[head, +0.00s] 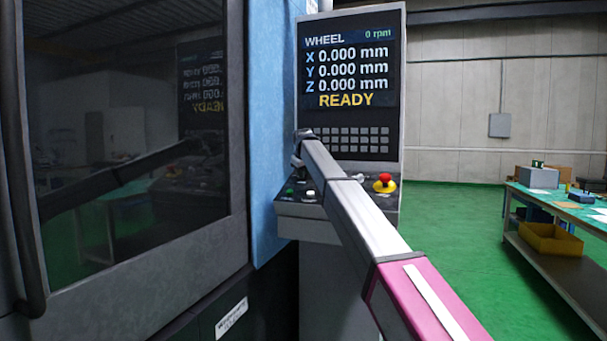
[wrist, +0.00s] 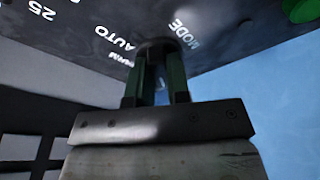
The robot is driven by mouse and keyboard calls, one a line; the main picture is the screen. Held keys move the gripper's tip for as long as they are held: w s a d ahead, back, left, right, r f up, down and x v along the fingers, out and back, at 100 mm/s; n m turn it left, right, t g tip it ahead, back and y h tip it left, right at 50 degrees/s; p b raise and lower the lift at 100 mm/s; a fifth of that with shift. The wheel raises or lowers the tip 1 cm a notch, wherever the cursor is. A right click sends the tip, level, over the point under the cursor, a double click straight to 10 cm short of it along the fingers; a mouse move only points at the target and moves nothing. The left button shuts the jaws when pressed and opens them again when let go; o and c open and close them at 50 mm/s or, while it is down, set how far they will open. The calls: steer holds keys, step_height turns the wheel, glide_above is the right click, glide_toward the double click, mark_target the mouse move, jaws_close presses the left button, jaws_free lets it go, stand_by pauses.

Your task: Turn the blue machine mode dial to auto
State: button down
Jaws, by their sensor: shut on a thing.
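The blue machine (head: 275,130) stands at the left, with its control panel (head: 312,208) below the screen. In the wrist view, the mode dial (wrist: 155,45) is a dark round knob on the dark panel, with the printed words MODE and AUTO beside it. My gripper (wrist: 157,66) is shut on the dial, with one finger on each side. The fingers hide most of the knob, and I cannot tell which mark it points to. In the head view my arm covers the dial, and the gripper is too small to make out.
The screen (head: 348,70) reads READY. A red emergency button (head: 384,180) on a yellow base sits right of my arm. A green button (wrist: 302,10) is near the dial. A workbench (head: 560,265) stands at the right, with clear green floor between.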

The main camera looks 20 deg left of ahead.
steer(key=m+t+h, duration=0.1)
steer(key=m, duration=0.6)
steer(key=shift+a+f, duration=0.1)
steer(key=shift+a, duration=0.05)
steer(key=m+h, duration=0.1)
steer(key=m, duration=0.3)
steer(key=shift+a, duration=0.1)
steer(key=m+h, duration=0.1)
steer(key=m, duration=0.3)
steer(key=m+h, duration=0.1)
steer(key=m, duration=0.4)
steer(key=shift+a+m+g, duration=0.1)
steer(key=shift+m+g, duration=0.3)
steer(key=m, duration=0.5)
steer(key=shift+g+h, duration=0.4)
steer(key=shift+m, duration=0.4)
steer(key=c, duration=1.1)
jaws_free()
steer(key=shift+n, duration=0.3)
